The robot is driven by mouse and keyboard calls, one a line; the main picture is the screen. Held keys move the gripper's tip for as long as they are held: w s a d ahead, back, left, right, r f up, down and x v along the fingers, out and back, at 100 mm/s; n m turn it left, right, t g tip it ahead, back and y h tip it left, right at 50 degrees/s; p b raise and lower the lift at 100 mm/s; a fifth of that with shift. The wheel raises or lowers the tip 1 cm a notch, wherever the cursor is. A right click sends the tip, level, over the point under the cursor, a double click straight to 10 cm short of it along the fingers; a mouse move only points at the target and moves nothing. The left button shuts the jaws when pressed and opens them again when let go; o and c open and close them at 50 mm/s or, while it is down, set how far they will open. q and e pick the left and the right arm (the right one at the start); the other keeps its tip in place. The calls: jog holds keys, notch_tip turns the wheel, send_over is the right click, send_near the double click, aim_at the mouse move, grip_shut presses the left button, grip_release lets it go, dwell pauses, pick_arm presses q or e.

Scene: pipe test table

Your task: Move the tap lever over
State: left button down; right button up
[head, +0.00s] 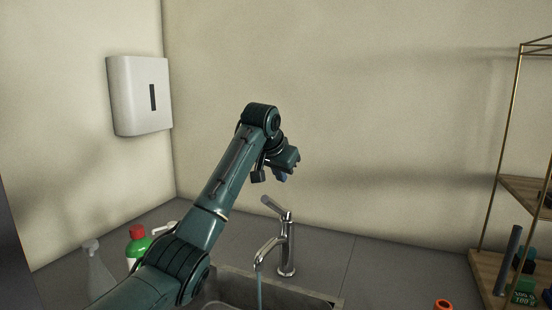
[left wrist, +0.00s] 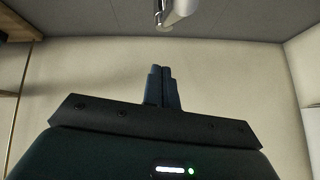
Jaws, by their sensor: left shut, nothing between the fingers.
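The chrome tap (head: 287,248) stands upright behind the sink, its spout reaching to the left over the basin. A thin bluish stream shows under the spout. The tap lever (head: 273,205) sits on top and slants up to the left. My left gripper (head: 281,176) is just above the lever, apart from it in the picture. In the left wrist view its fingers (left wrist: 162,86) are shut together with nothing between them. A pale metallic part of the tap (left wrist: 180,12) shows at the top edge there, beyond the fingertips. My right gripper is not in view.
The sink (head: 318,296) is partly hidden by my left arm. A green bottle with a red cap (head: 137,243) and a clear bottle (head: 97,270) stand left. A white dispenser (head: 139,95) hangs on the wall. A shelf (head: 490,268) stands right.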

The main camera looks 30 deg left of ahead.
aim_at(277, 208)
pick_arm(q)
jog(key=f, duration=0.2)
jog(key=s+f, duration=0.1)
jog(key=shift+a+f, duration=0.25)
jog(key=shift+a, duration=0.1)
jog(key=shift+s+f+p, duration=0.25)
jog(key=shift+f+p, duration=0.05)
jog(key=shift+f, duration=0.05)
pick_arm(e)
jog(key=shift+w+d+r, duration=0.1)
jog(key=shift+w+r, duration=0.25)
